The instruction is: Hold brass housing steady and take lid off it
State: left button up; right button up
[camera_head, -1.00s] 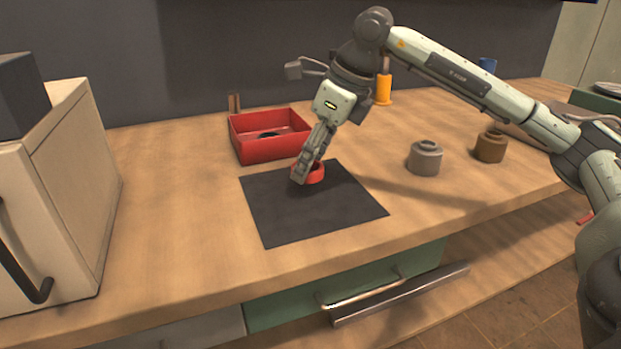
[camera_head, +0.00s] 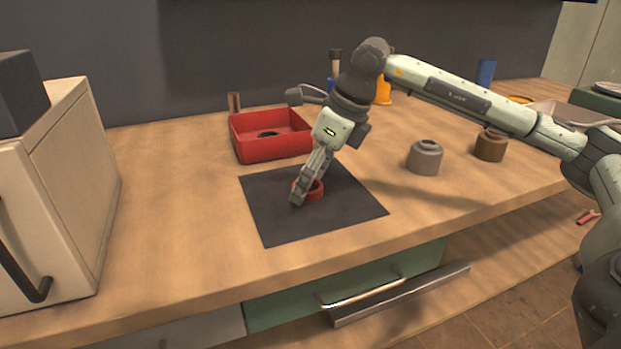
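A brown, brass-coloured round housing (camera_head: 490,146) with a narrower top stands upright at the right of the worktop. A similar grey housing (camera_head: 425,157) stands to its left. A small red round piece (camera_head: 314,190) is at the dark square mat (camera_head: 335,213). My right gripper (camera_head: 298,198) points down at the mat, its fingers at the red piece's left side and apparently shut on it; the far finger is hidden. It is well to the left of the brown housing. My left gripper is not in view.
A red open tray (camera_head: 268,148) with a dark round thing inside stands behind the mat. A beige appliance (camera_head: 60,190) stands at the left. Orange and blue items and a shallow tray are at the back right. The front worktop is clear.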

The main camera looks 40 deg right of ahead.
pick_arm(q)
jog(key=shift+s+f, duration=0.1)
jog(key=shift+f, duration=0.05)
pick_arm(e)
jog(key=shift+r, duration=0.1)
jog(key=shift+r, duration=0.25)
pick_arm(q)
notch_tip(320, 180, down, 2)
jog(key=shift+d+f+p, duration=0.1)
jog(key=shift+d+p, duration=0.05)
jog(key=shift+p, duration=0.25)
pick_arm(e)
jog(key=v, duration=1.1)
jog(key=shift+s+d+r, duration=0.15)
jog(key=shift+r, duration=0.1)
